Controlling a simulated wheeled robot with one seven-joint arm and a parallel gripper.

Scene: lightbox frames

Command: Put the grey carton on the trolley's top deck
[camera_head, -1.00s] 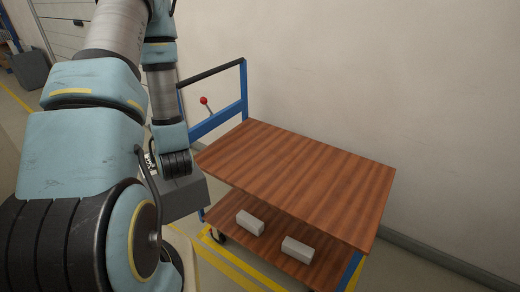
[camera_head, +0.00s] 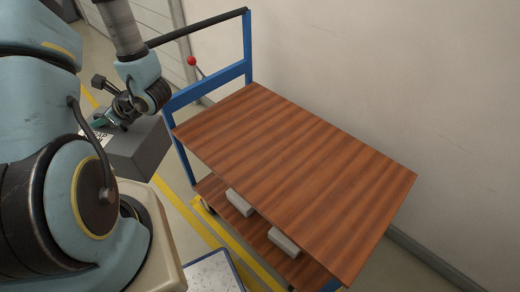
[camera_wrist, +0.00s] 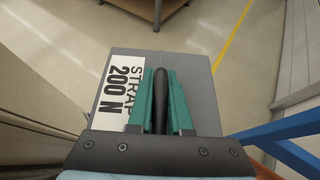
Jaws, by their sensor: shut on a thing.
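The grey carton (camera_head: 143,152) hangs in my gripper (camera_head: 113,119) to the left of the trolley in the head view. In the wrist view the carton (camera_wrist: 200,72) has a white label reading "STRAP 200 N", and my gripper's green fingers (camera_wrist: 160,105) are shut on a dark handle-like bar on its top. The trolley's wooden top deck (camera_head: 295,170) is bare. The carton is beside the deck's left edge, apart from it as far as I can see. The carton's underside is hidden.
The trolley has a blue push frame (camera_head: 248,50) at its far left end and a red-knobbed lever (camera_head: 192,61). Its lower deck (camera_head: 215,191) holds two pale blocks (camera_head: 240,202). A wall (camera_head: 400,90) runs behind. A blue-edged tray-like surface (camera_head: 213,274) shows at the bottom.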

